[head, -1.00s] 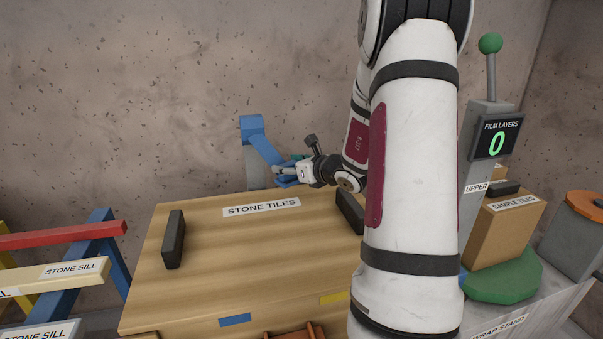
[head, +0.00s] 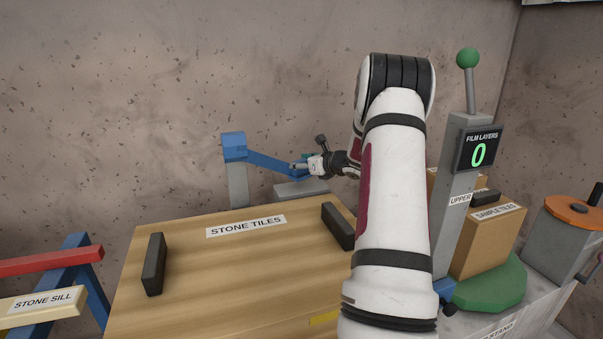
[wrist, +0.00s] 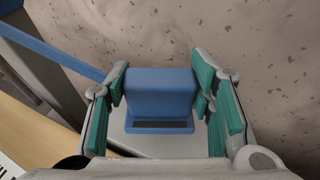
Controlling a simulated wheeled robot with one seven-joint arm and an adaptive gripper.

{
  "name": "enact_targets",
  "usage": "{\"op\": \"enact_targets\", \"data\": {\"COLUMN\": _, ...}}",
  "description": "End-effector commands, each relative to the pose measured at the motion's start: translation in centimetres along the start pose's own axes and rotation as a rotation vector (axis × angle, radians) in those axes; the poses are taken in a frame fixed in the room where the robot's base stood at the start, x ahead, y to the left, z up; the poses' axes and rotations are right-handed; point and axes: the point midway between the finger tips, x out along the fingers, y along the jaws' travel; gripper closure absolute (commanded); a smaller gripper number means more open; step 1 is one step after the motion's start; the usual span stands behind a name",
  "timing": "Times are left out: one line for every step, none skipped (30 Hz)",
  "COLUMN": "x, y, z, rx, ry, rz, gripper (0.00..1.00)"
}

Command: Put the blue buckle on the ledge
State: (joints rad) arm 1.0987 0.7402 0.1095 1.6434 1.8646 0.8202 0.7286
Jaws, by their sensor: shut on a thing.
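My gripper (head: 299,165) is shut on the blue buckle (wrist: 160,92), with teal pads at both sides of it in the wrist view. The buckle (head: 298,174) is small and partly hidden by the fingers in the head view. A blue strap (head: 268,160) runs from a blue block (head: 234,145) on a grey post to the buckle. A flat grey ledge (head: 300,190) lies just below my gripper. In the wrist view a grey surface (wrist: 150,146) shows below the buckle; I cannot tell whether they touch.
A wooden crate top labelled STONE TILES (head: 190,275) with dark handles stands in front. A wrap stand with a grey column (head: 455,205) and cardboard box (head: 487,240) is at right. A trestle with sills (head: 45,300) is at left. The wall is behind.

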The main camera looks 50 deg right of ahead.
Motion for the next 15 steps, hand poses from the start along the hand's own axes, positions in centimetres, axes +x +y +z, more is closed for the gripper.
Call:
{"op": "enact_targets", "data": {"x": 0.1, "y": -0.3, "z": 0.0, "rx": -0.001, "ry": 0.0, "rz": -0.001, "gripper": 0.85}}
{"op": "enact_targets", "data": {"x": 0.2, "y": -0.5, "z": 0.0, "rx": -0.001, "ry": 0.0, "rz": -0.001, "gripper": 0.85}}
{"op": "enact_targets", "data": {"x": 0.3, "y": -0.8, "z": -0.1, "rx": -0.002, "ry": 0.001, "rz": -0.001, "gripper": 0.85}}
{"op": "enact_targets", "data": {"x": 0.5, "y": -0.9, "z": -0.5, "rx": 0.0, "ry": 0.002, "rz": 0.0, "gripper": 0.85}}
{"op": "enact_targets", "data": {"x": 0.6, "y": -0.8, "z": -1.0, "rx": 0.001, "ry": 0.002, "rz": 0.0, "gripper": 0.85}}
{"op": "enact_targets", "data": {"x": 0.8, "y": -0.8, "z": -1.6, "rx": 0.003, "ry": 0.002, "rz": 0.001, "gripper": 0.85}}
{"op": "enact_targets", "data": {"x": 1.0, "y": -0.8, "z": -2.1, "rx": 0.003, "ry": 0.002, "rz": 0.001, "gripper": 0.85}}
{"op": "enact_targets", "data": {"x": 1.1, "y": -0.7, "z": -2.6, "rx": 0.003, "ry": 0.002, "rz": 0.001, "gripper": 0.85}}
{"op": "enact_targets", "data": {"x": 1.2, "y": -0.7, "z": -3.0, "rx": 0.003, "ry": 0.002, "rz": 0.001, "gripper": 0.85}}
{"op": "enact_targets", "data": {"x": 1.3, "y": -0.7, "z": -3.2, "rx": 0.001, "ry": 0.001, "rz": 0.001, "gripper": 0.85}}
{"op": "enact_targets", "data": {"x": 1.4, "y": -0.7, "z": -3.4, "rx": 0.0, "ry": 0.001, "rz": 0.0, "gripper": 0.85}}
{"op": "enact_targets", "data": {"x": 1.4, "y": -0.7, "z": -3.4, "rx": -0.001, "ry": 0.0, "rz": 0.0, "gripper": 0.85}}
{"op": "enact_targets", "data": {"x": 1.4, "y": -0.7, "z": -3.4, "rx": -0.001, "ry": 0.0, "rz": 0.0, "gripper": 0.85}}
{"op": "enact_targets", "data": {"x": 1.3, "y": -0.7, "z": -3.4, "rx": -0.001, "ry": 0.0, "rz": 0.0, "gripper": 0.85}}
{"op": "enact_targets", "data": {"x": 1.3, "y": -0.7, "z": -3.4, "rx": -0.002, "ry": 0.0, "rz": 0.0, "gripper": 0.85}}
